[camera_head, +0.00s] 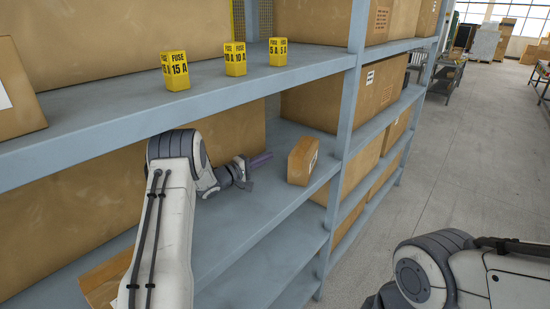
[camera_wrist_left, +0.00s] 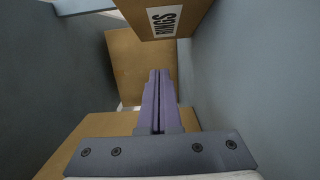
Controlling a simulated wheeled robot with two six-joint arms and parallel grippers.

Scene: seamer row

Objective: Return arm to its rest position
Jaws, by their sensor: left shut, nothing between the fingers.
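My left arm reaches from the lower left into the shelf bay in the head view. Its gripper (camera_head: 258,160) is over the middle shelf, just left of a small brown box (camera_head: 302,160). In the left wrist view the purple fingers (camera_wrist_left: 160,105) lie close together with nothing between them. A brown box with a "RINGS" label (camera_wrist_left: 185,18) shows above the fingertips there, apart from them. My right arm shows at the lower right of the head view, but its gripper is outside the frame.
The upper shelf (camera_head: 130,118) lies above my left arm, with yellow fuse boxes marked 15 A (camera_head: 175,70), 10 A (camera_head: 235,59) and 5 A (camera_head: 278,52) near its edge. A shelf post (camera_head: 347,110) stands right of the small box. Large cartons fill the back. Open floor (camera_head: 465,150) lies right.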

